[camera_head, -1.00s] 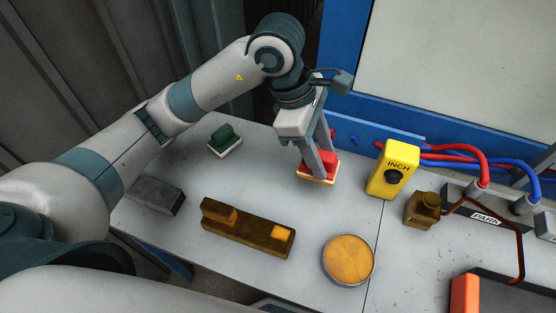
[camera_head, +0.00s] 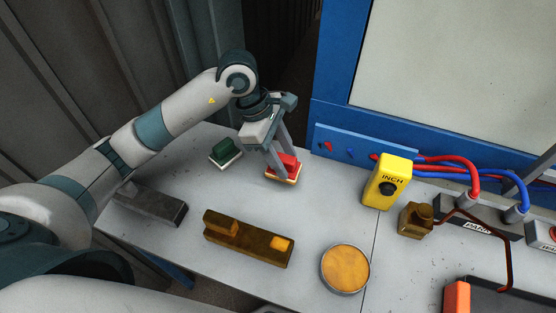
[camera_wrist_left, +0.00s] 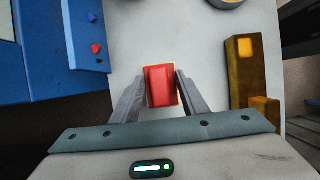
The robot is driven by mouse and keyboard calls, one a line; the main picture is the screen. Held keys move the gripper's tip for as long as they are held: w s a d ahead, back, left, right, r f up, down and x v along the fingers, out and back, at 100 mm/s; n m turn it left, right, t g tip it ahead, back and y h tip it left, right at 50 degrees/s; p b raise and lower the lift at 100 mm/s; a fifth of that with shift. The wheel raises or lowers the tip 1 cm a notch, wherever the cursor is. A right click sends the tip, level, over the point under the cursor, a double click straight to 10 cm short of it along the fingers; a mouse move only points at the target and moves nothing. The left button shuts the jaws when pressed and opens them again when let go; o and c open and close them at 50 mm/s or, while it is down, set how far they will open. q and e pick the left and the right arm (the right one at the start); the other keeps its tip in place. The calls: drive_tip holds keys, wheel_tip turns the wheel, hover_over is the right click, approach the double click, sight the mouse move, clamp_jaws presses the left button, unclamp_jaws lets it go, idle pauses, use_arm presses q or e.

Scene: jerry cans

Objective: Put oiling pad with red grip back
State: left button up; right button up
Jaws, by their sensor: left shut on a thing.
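The oiling pad with the red grip (camera_head: 287,164) is at the back of the grey table, red block on top and pale pad below. My left gripper (camera_head: 283,160) comes down on it from above and is shut on the red grip. In the left wrist view the red grip (camera_wrist_left: 161,86) sits between the two fingers (camera_wrist_left: 161,95). I cannot tell whether the pad touches the table. A similar pad with a green grip (camera_head: 225,150) stands to its left. My right gripper is not in view.
A brown wooden block (camera_head: 246,238) and a round tin with orange contents (camera_head: 345,268) are nearer the front. A grey block (camera_head: 157,207) lies at left. The table between is clear.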

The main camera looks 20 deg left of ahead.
use_arm(q)
drive_tip(key=shift+w+a+f, duration=0.25)
drive_tip(key=shift+a+f, duration=0.05)
drive_tip(key=shift+a, duration=0.2)
drive_tip(key=shift+w+a+f, duration=0.25)
drive_tip(key=shift+a+f, duration=0.05)
drive_tip(key=shift+a, duration=0.15)
drive_tip(key=shift+f+p, duration=1.05)
drive_tip(key=shift+f, duration=0.95)
